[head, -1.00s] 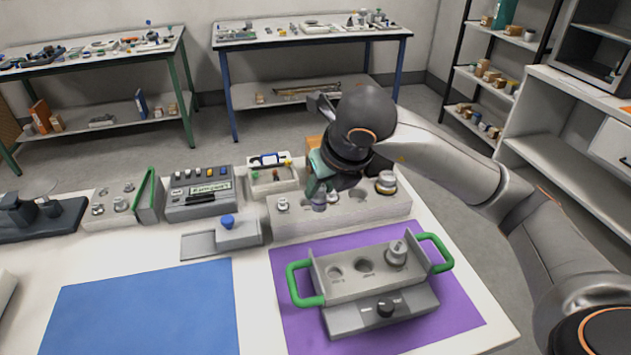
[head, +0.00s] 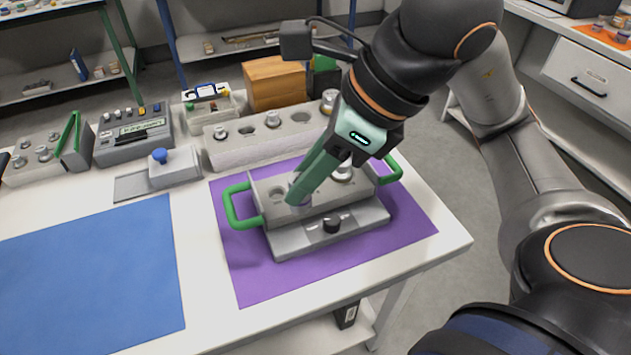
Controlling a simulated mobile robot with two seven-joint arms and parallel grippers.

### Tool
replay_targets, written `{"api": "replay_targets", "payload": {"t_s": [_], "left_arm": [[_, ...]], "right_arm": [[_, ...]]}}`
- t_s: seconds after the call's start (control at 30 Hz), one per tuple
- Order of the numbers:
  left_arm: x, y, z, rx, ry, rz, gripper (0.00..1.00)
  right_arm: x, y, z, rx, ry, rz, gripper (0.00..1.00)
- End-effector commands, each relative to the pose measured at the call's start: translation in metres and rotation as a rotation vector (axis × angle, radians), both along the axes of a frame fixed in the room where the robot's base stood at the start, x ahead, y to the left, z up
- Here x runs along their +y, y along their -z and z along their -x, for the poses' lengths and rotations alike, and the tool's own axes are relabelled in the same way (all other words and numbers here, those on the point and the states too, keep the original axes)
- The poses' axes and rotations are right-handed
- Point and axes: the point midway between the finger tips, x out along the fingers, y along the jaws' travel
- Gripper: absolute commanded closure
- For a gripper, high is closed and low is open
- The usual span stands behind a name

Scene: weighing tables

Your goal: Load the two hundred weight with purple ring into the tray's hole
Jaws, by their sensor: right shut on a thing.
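The grey tray (head: 259,190) with green handles sits on the purple mat (head: 405,225). A silver weight (head: 342,173) stands at the tray's right end, and an empty hole shows at its left. My right gripper (head: 299,196) is angled down over the middle of the tray, shut on the weight with the purple ring (head: 301,207). The fingers hide most of this weight and the tray's middle hole. I cannot tell whether the weight's base is inside the hole or just above it. My left gripper is out of view.
The blue mat (head: 95,270) is clear.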

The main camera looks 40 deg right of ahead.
Motion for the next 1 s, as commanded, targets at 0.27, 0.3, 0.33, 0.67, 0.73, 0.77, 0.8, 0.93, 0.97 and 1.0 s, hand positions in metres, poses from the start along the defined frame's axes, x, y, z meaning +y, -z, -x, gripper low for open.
{"api": "replay_targets", "payload": {"t_s": [0.27,0.3,0.33,0.67,0.73,0.77,0.8,0.93,0.97,1.0], "left_arm": [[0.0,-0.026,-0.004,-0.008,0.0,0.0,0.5],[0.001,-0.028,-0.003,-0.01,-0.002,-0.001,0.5],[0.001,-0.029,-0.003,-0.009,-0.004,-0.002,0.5],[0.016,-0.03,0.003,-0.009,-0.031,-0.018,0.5],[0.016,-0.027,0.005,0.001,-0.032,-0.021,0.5],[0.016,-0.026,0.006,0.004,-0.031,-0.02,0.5],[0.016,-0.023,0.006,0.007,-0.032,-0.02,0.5],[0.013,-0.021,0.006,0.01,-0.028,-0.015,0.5],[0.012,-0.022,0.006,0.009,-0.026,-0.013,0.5],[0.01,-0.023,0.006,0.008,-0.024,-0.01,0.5]], "right_arm": [[-0.015,0.004,-0.019,0.01,0.005,-0.003,1.0],[-0.016,0.005,-0.021,0.01,0.006,-0.005,1.0],[-0.017,0.006,-0.022,0.011,0.006,-0.006,1.0],[-0.04,0.031,-0.05,0.007,0.01,0.0,1.0],[-0.051,0.038,-0.064,0.007,0.01,-0.001,1.0],[-0.056,0.041,-0.07,0.006,0.01,-0.001,1.0],[-0.059,0.051,-0.075,0.007,0.007,-0.001,1.0],[-0.071,0.073,-0.09,0.005,0.006,-0.001,1.0],[-0.073,0.076,-0.093,0.003,0.004,0.0,1.0],[-0.075,0.08,-0.096,0.003,0.005,0.0,1.0]]}}
